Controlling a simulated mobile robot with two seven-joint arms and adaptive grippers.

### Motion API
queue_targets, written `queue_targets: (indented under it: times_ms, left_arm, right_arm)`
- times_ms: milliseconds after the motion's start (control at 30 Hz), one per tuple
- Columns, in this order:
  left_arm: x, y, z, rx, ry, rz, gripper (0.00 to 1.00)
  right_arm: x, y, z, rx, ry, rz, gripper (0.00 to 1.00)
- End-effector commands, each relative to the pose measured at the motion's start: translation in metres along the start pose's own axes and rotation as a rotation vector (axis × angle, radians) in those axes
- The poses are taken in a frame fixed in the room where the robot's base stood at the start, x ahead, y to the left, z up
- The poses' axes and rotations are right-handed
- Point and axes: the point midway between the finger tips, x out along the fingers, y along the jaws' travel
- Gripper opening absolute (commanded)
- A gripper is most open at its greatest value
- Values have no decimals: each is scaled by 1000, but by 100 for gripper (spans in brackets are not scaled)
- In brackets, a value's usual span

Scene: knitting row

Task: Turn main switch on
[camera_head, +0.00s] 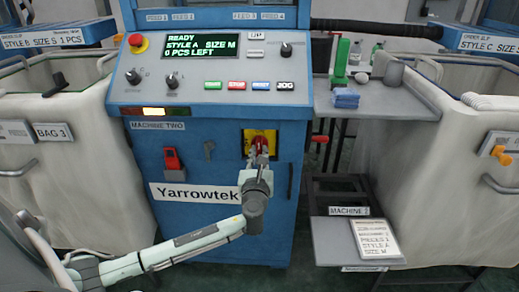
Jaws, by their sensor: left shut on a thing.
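The main switch (251,136), a yellow plate with a red handle, is on the front of the blue Yarrowtek cabinet (215,165). My left arm comes in from the lower left, and its gripper (261,150) is at the switch, shut on the red handle. The fingers hide part of the handle, so I cannot tell its exact angle. The display (202,47) above is lit and reads READY, STYLE A, SIZE M, 0 PCS LEFT. My right gripper is not in view.
A red emergency button (138,40) and a row of coloured buttons (249,86) are on the panel. A red lever-like part (172,160) is left of the switch. A shelf (375,100) with blue cloths stands right. Fabric bins (75,150) flank the machine.

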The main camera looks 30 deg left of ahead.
Motion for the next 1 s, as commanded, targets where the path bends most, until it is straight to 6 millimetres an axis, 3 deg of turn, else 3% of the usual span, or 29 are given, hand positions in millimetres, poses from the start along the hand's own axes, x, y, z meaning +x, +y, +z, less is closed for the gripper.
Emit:
queue_targets:
  times_ms: [33,67,133,467,1000]
  left_arm:
    - [0,0,0,-1,1,-1,0]
    - [0,0,0,-2,1,-1,16]
    - [0,0,0,-2,1,-1,24]
    - [-2,0,-1,-4,1,0,24]
    - [-44,0,-1,-4,1,-1,24]
  right_arm:
    - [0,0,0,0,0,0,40]
    - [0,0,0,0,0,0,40]
    - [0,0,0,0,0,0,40]
    - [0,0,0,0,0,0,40]
    - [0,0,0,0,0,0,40]
